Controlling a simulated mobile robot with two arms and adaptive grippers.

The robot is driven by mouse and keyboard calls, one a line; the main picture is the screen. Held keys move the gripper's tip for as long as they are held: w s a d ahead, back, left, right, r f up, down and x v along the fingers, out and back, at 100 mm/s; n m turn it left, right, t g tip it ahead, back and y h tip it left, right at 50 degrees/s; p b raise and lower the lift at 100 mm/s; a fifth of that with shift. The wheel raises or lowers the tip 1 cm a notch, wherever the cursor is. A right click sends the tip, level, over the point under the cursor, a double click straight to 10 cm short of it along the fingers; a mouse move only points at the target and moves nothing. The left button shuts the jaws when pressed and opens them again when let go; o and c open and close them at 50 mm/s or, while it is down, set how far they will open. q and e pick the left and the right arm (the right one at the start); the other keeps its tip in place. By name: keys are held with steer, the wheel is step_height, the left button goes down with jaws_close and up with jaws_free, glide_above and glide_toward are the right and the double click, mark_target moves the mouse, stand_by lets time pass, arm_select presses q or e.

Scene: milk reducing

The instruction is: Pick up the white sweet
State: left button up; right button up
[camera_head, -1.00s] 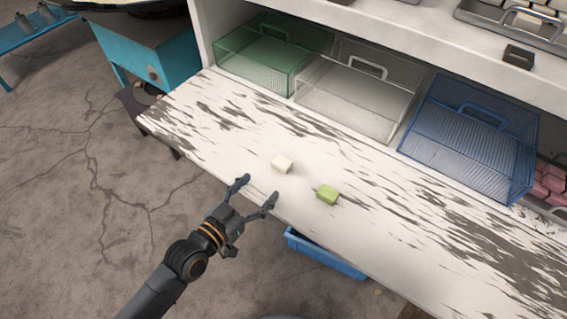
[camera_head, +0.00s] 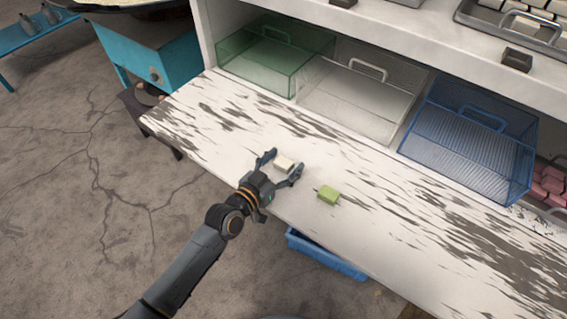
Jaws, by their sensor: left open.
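The white sweet (camera_head: 284,164) is a small pale block on the worn white counter (camera_head: 215,125). My left gripper (camera_head: 281,165) is open, with one finger on each side of the sweet. I cannot tell whether either finger touches it. A green sweet (camera_head: 328,194) lies on the counter to the right of the gripper, apart from it. My right gripper is not in view.
Green (camera_head: 262,62), clear (camera_head: 345,98) and blue (camera_head: 465,150) mesh baskets stand in a row behind the sweets. A blue bin (camera_head: 325,256) sits below the counter's front edge. Pink blocks (camera_head: 550,184) lie at the far right. The counter around the sweets is clear.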

arm_select(q)
steer(key=shift+c, duration=0.2)
steer(key=c, duration=1.1)
steer(key=shift+r, duration=0.7)
steer(key=f+v, duration=0.1)
steer(key=v, duration=1.1)
steer(key=f+v, duration=0.1)
steer(key=v, duration=0.5)
steer(key=shift+s+f+b, duration=0.15)
steer(key=shift+f+b, duration=0.1)
steer(key=shift+b, duration=0.1)
step_height(320, 180, up, 8)
steer(key=n+t+y+p, duration=0.2)
steer(key=y, duration=0.1)
steer(key=a+r+n+y, duration=0.1)
steer(key=a+r+y, duration=0.1)
steer(key=a, duration=0.1)
steer(key=s+a+r+n+y+p, duration=0.1)
steer(key=a+n+y, duration=0.1)
steer(key=a, duration=0.1)
steer(key=s+a+r+n+t+y, duration=0.1)
steer(key=a+r+n+y, duration=0.1)
steer(key=a, duration=0.1)
steer(key=shift+r+y, duration=0.3)
steer(key=shift+r, duration=0.05)
